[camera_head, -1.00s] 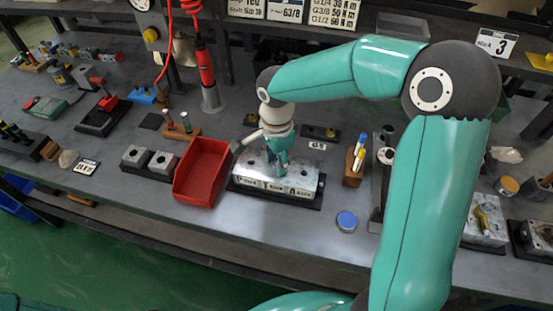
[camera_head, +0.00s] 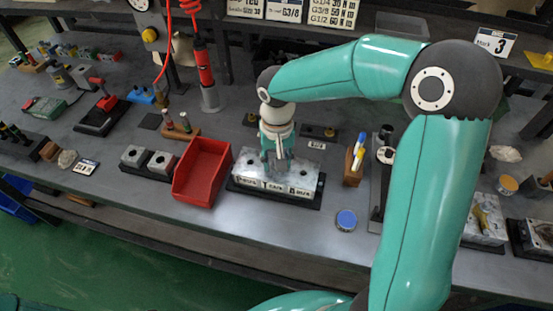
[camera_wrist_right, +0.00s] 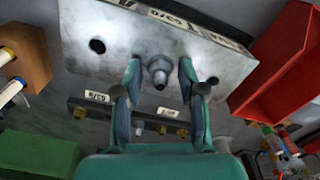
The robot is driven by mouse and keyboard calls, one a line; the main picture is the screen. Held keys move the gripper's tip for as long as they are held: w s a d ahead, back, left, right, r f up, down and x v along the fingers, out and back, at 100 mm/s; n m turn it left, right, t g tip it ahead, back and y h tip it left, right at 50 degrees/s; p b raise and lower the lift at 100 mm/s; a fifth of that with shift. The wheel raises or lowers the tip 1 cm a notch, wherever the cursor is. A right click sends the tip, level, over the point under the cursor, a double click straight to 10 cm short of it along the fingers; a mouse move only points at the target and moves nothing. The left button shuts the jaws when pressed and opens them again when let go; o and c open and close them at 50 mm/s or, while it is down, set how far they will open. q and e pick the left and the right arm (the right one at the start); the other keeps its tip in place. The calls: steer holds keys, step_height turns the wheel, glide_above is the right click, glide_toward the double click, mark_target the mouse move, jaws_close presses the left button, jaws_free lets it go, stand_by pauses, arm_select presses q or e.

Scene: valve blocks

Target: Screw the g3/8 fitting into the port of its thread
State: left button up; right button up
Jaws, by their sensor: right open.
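The valve block (camera_head: 305,172) is a pale metal block with a row of ports and labels on its front edge. A grey hex fitting (camera_wrist_right: 158,70) stands upright at the block's middle port in the right wrist view. How deep its thread sits is hidden. My right gripper (camera_head: 277,165) is over the middle of the block, pointing down. In the right wrist view the right gripper (camera_wrist_right: 160,84) is open, with one finger on each side of the fitting and visible gaps. An empty port (camera_wrist_right: 97,46) shows beside it. My left gripper is not in view.
A red bin (camera_head: 202,172) stands close to the block's left. A wooden pen holder (camera_head: 353,166) and a blue-lidded tin (camera_head: 346,220) are to the right. Behind the block, a dark rack (camera_wrist_right: 95,107) holds brass fittings. The bench front is mostly clear.

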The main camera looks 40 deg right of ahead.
steer(key=shift+n, duration=1)
jaws_close()
steer(key=m, duration=1)
steer(key=shift+m, duration=0.4)
steer(key=m, duration=0.5)
steer(key=shift+m, duration=0.3)
steer(key=m, duration=0.5)
steer(key=shift+w+m, duration=0.1)
steer(key=shift+m, duration=0.2)
steer(key=shift+f, duration=0.1)
